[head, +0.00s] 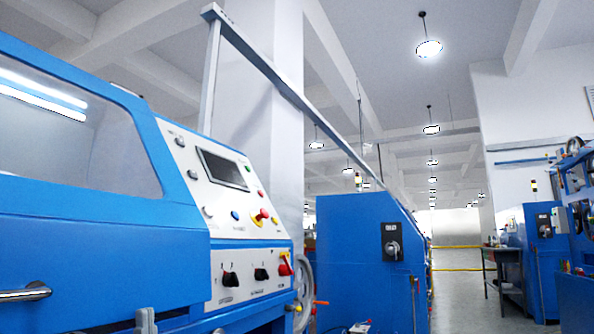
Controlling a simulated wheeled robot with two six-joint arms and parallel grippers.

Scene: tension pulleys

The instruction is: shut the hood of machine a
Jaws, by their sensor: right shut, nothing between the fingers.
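A large blue machine fills the left side, and I take it to be machine a. Its blue hood (175,205) has a wide clear window (70,130) and sits beside the white control panel (225,180). A metal bar handle (22,294) shows on the blue front at the lower left. I cannot tell from here whether the hood is fully down. My left gripper is not in view.
The control panel carries a screen, knobs and a red switch (285,264). A handwheel (304,290) stands at its right side. Another blue cabinet (365,260) is behind. A clear aisle (455,300) runs back on the right, beside a small table (503,258) and more machines.

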